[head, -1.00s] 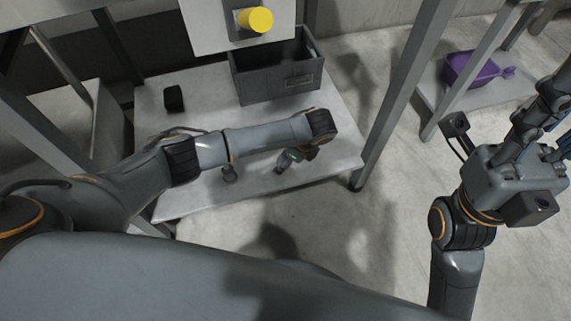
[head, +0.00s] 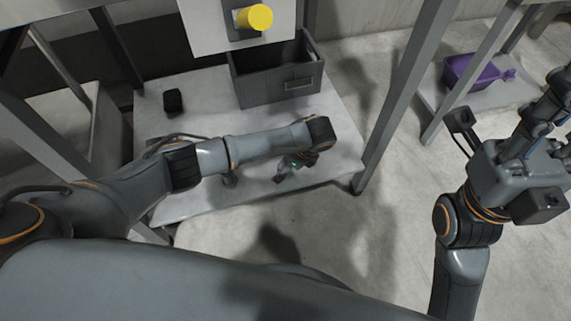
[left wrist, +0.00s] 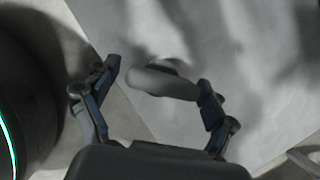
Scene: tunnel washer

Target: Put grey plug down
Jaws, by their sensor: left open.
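The grey plug (left wrist: 163,83) shows in the left wrist view as a pale rounded piece on or just above the light shelf board. It sits between the spread fingers of my left gripper (left wrist: 160,82), close to the right finger and apart from the left one. In the head view my left gripper (head: 285,172) is low over the front part of the shelf, partly hidden by my wrist, and the plug cannot be made out there. My right gripper (head: 545,120) is raised at the right edge, partly cut off, with its fingertips unclear.
The light shelf (head: 205,120) carries a dark grey bin (head: 280,88) at the back and a small black block (head: 173,101) at the left. A yellow knob (head: 256,17) is above. A metal leg (head: 400,95) stands right of the shelf. A purple scoop (head: 472,72) lies farther right.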

